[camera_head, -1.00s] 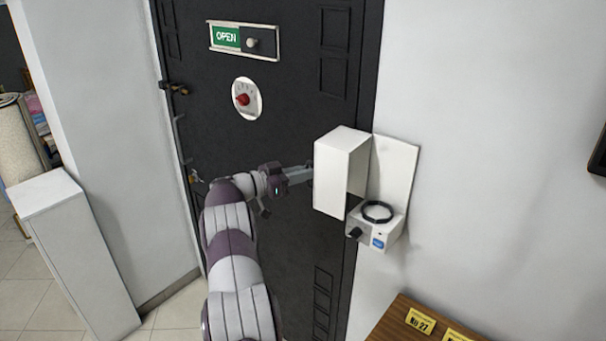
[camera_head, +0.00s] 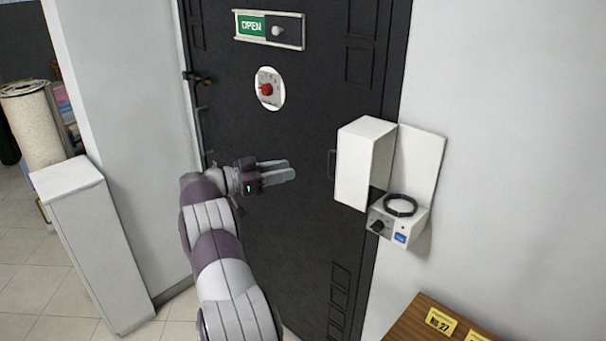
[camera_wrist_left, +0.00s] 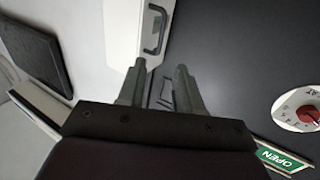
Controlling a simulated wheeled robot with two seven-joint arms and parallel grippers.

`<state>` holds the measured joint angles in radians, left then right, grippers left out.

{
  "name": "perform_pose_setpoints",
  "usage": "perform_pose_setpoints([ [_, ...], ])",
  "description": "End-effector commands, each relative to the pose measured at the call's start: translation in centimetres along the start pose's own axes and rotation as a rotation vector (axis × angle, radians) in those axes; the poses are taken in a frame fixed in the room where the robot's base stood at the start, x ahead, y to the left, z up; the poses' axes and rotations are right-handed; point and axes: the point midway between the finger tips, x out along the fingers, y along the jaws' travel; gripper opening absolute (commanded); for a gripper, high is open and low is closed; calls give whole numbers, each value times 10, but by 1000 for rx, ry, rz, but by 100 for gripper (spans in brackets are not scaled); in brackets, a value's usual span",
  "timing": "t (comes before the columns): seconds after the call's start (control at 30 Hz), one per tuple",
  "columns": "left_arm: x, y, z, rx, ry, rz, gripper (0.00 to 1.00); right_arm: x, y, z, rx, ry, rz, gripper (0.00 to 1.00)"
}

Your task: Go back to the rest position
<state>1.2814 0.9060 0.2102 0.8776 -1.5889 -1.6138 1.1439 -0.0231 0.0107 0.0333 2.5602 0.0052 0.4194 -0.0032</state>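My left gripper (camera_head: 286,172) is raised in front of the dark door (camera_head: 290,240), its fingers pointing right toward the white wall box (camera_head: 368,165). In the left wrist view the two fingers (camera_wrist_left: 158,88) stand apart with a gap between them and nothing held. The white box's door stands partly swung out, with a small dark handle (camera_head: 332,165) on its left face, and the fingertips are apart from it. My right gripper is not in view.
The door carries an OPEN slide sign (camera_head: 269,29) and a red knob dial (camera_head: 269,89). A control unit (camera_head: 398,222) with a black ring sits below the box. A wooden table (camera_head: 425,325) is at lower right, a white cabinet (camera_head: 95,240) at left.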

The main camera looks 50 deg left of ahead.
Motion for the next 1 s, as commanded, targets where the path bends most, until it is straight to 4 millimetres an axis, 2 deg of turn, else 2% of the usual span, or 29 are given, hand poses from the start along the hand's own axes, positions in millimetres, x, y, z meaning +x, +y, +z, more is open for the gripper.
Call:
perform_pose_setpoints([
  [0.13, -10, 0, 0, 1, -1, 0, 35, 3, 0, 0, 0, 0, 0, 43],
  [0.7, -10, -2, 0, 32, -4, -8, 35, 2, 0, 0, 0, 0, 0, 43],
  [0.77, -11, -18, 3, 101, -22, -86, 35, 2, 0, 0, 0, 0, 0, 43],
  [0.83, -18, -51, 16, 156, -36, -274, 35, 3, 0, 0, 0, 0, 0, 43],
  [0.9, -38, -88, 40, 153, -88, -541, 35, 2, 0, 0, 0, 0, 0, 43],
  [0.97, -42, -103, 63, 114, -183, -743, 35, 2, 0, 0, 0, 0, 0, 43],
  [1.0, -37, -101, 80, 69, -272, -844, 35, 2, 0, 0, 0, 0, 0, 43],
])
